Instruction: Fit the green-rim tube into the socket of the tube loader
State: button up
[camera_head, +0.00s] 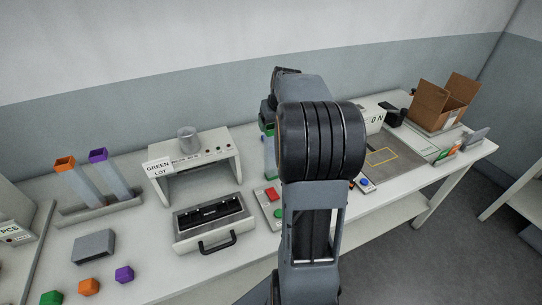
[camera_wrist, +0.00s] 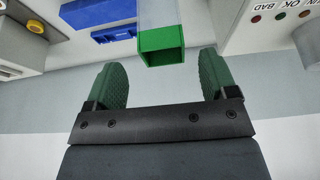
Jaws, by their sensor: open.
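The green-rim tube (camera_wrist: 162,42) is a clear square tube with a green collar at one end. In the wrist view the collar lies between or just past my fingertips, with a gap on each side. My gripper (camera_wrist: 167,75) has green pads, is open and holds nothing. In the head view the tube (camera_head: 270,158) stands roughly upright just left of my arm, partly hidden. I cannot tell what its lower end rests on. I cannot surely tell which device is the tube loader; my arm hides part of the table.
A rack (camera_head: 100,208) holds orange-rim and purple-rim tubes at left. A white stand (camera_head: 218,158) bears a GREEN LOT sign. A black tray (camera_head: 210,216) with a handle lies before it. Coloured cubes (camera_head: 88,287) lie front left. A cardboard box (camera_head: 440,105) stands far right.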

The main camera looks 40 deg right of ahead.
jog(key=shift+p+x, duration=0.9)
jog(key=shift+x, duration=2.1)
jog(key=shift+w+a, duration=0.15)
jog(key=shift+w, duration=0.05)
jog(key=c, duration=1.4)
jog(key=shift+r, duration=0.1)
